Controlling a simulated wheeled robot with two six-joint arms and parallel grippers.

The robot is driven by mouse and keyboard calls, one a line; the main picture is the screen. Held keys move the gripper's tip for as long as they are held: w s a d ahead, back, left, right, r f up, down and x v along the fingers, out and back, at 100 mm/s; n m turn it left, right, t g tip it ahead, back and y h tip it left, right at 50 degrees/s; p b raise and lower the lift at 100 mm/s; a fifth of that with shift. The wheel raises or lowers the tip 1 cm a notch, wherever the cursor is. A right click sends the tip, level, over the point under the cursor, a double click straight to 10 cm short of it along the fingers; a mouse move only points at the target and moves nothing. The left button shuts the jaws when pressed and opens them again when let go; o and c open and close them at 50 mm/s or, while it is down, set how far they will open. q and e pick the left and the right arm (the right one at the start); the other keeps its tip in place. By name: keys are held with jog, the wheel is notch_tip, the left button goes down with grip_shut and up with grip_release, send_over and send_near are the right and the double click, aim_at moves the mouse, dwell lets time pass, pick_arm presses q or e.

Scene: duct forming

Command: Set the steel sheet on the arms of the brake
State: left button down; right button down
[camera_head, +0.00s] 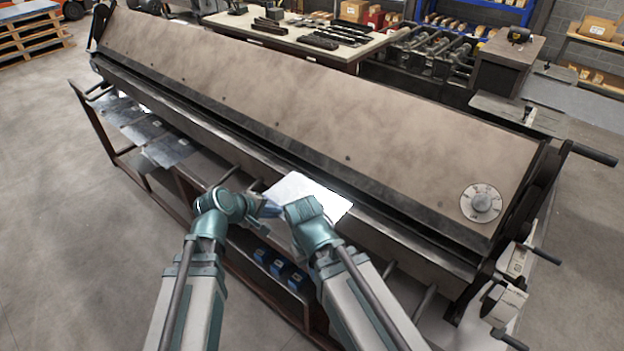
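The steel sheet (312,188) is a bright, flat, pale plate at the front of the brake (300,105), just in front of its long dark jaw. My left gripper (268,207) is at the sheet's left corner, its fingertips close to the edge; whether they pinch it is too small to tell. My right wrist covers the sheet's near edge and hides the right gripper's fingers. The brake's arms show as thin rods along its front, one rod (425,302) at the lower right. I cannot tell whether the sheet touches the arms or is above them.
Other grey sheets (168,150) lie on the rack (108,148) at the left front of the brake. Blue boxes (280,268) sit on a lower shelf under my arms. A round dial (481,203) is on the brake's right end. Handles stick out at the right.

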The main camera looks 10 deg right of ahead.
pick_arm(q)
jog(key=shift+a+f, duration=0.1)
jog(key=shift+f, duration=0.1)
pick_arm(e)
jog(key=shift+f, duration=0.2)
pick_arm(q)
jog(key=c, duration=1)
grip_release()
jog(key=shift+r, duration=0.1)
pick_arm(e)
jog(key=shift+r, duration=0.1)
